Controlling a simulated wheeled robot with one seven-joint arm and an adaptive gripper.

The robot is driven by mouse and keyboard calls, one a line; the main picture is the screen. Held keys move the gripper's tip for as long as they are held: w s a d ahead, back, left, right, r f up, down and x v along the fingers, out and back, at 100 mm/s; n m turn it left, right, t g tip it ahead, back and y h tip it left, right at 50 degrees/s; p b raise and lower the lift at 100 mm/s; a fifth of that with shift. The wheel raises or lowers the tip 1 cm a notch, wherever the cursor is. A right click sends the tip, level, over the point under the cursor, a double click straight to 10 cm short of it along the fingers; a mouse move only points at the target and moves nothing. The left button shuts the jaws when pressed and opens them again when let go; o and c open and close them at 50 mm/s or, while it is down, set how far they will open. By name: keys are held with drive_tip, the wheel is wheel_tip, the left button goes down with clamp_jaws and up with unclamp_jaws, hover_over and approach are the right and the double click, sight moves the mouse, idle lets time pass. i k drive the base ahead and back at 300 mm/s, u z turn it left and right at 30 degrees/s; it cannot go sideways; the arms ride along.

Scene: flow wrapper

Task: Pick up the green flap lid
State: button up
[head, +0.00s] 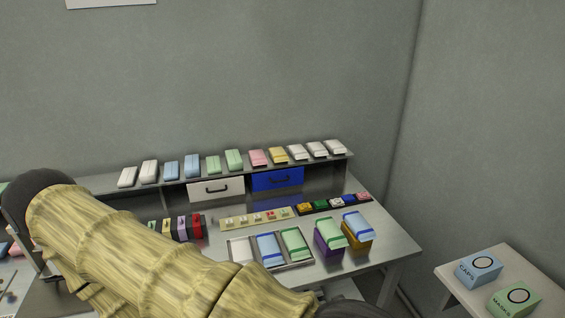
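A green lid-like piece with a blue band (295,243) lies in the right slot of a grey tray on the metal table. A second green piece (329,230) sits on top of a purple box to its right. I cannot tell from this view which of the two is the flap lid. My arm, in a yellow ribbed cover, crosses the lower left and hides part of the table's front. My gripper is not in view.
The tray (313,262) also holds a white and a blue piece. A gold box (357,240) with a blue top stands beside the purple box (330,247). A raised shelf (345,156) with several packs runs along the back. The table's right front corner is clear.

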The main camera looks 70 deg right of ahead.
sight(319, 204)
drive_tip(key=u, duration=0.05)
drive_tip(key=k, duration=0.75)
drive_tip(key=z, duration=1.65)
